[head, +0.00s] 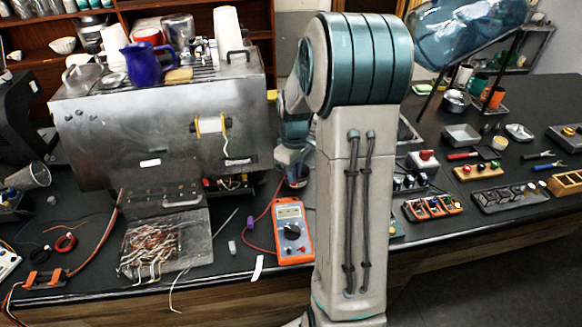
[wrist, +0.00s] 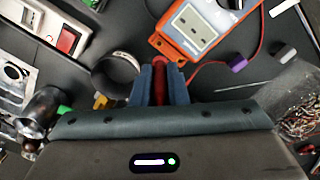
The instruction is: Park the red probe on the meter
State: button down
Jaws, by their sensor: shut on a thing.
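The orange multimeter (head: 291,232) lies on the dark bench beside my arm, its grey face and dial up. In the wrist view the meter (wrist: 196,28) is just beyond my fingertips, up and to the right. My gripper (wrist: 159,70) has its two blue fingers closed on the red probe (wrist: 159,84), which shows as a red strip between them. The probe's tip is hidden, and I cannot tell whether it touches the meter. In the head view my gripper (head: 294,182) is small and partly hidden by my arm, behind the meter's top end.
A purple clip (wrist: 237,63) sits on a red lead right of my fingers. A dark round cup (wrist: 115,74) stands close to their left. A red-switch box (wrist: 66,40) is farther left. A tray of tangled wires (head: 165,244) lies left of the meter.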

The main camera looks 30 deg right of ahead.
aim_at(294, 185)
jog(key=shift+d+f+b, duration=0.1)
jog(key=shift+f+b, duration=1.65)
jog(key=shift+f, duration=1)
jog(key=shift+r, duration=0.15)
jog(key=shift+f+b, duration=0.65)
jog(key=shift+f, duration=0.15)
jog(key=c, duration=1.3)
grip_release()
jog(key=shift+c, duration=0.2)
notch_tip(294, 185, up, 14)
jog(key=shift+f+b, duration=0.1)
jog(key=shift+b, duration=0.65)
